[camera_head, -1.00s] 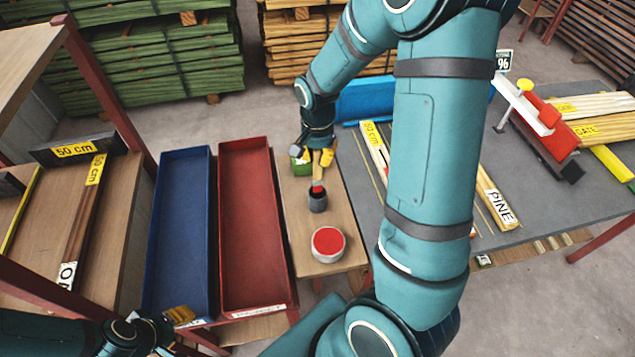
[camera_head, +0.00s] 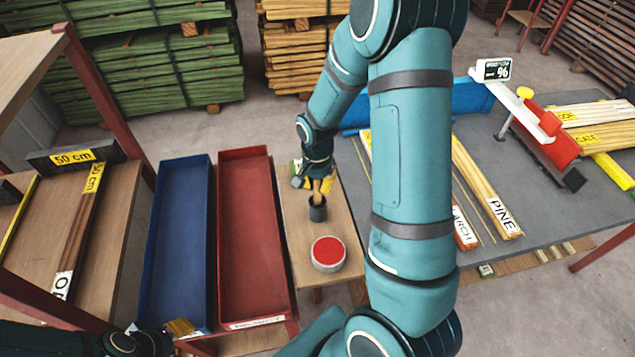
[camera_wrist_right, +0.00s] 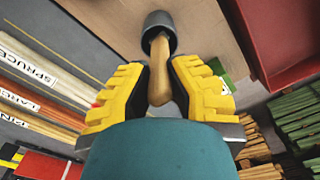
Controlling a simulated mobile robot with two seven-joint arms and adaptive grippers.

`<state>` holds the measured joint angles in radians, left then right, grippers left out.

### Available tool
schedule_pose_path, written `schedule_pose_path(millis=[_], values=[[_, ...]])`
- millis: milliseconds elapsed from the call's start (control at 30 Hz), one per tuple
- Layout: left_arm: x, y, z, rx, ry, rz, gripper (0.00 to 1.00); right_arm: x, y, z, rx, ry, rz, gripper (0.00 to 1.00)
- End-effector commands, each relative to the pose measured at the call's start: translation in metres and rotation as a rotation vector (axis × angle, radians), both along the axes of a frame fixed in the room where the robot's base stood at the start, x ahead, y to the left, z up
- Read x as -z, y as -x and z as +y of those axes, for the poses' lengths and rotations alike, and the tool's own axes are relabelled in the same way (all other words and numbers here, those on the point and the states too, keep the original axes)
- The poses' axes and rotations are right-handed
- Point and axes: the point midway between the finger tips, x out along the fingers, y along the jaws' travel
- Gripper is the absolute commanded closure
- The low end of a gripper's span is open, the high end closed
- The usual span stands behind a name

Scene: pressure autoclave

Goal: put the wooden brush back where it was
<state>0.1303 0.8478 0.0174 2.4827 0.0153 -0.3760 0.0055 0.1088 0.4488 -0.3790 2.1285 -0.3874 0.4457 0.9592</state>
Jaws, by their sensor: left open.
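The wooden brush (camera_head: 317,194) stands in a dark grey cup (camera_head: 317,211) on the narrow wooden table, handle up. Its bristle end is hidden inside the cup. In the right wrist view the brush handle (camera_wrist_right: 159,75) lies between the yellow fingers, with the cup (camera_wrist_right: 158,28) beyond them. My right gripper (camera_head: 312,184) is around the handle, its fingers spread with small gaps beside the wood. My left gripper (camera_head: 180,328) is open and empty at the lower left, by the front end of the blue tray.
An open can of red paint (camera_head: 328,252) stands in front of the cup. A blue tray (camera_head: 153,245) and a red tray (camera_head: 223,240) lie to the left. The grey table (camera_head: 395,150) at right carries labelled wood strips and a red device.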

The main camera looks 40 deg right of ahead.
Motion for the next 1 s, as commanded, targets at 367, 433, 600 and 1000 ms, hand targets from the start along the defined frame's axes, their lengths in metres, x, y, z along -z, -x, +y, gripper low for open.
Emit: schedule_pose_path(millis=[367, 433, 600, 1000], values=[[-0.001, 0.0, 0.0, 0.0, 0.0, 0.0, 0.53, -0.001, 0.0, 0.0, 0.0, 0.0, 0.001, 0.63], [-0.004, 0.0, 0.0, 0.0, 0.0, 0.0, 0.53, -0.004, 0.0, 0.0, 0.0, 0.0, 0.001, 0.63], [-0.007, 0.0, 0.0, 0.0, 0.001, -0.001, 0.53, -0.027, 0.0, 0.0, 0.0, 0.001, -0.004, 0.63], [-0.019, 0.0, 0.001, 0.0, 0.004, -0.002, 0.53, -0.105, 0.001, 0.002, 0.0, 0.0, -0.004, 0.63]])
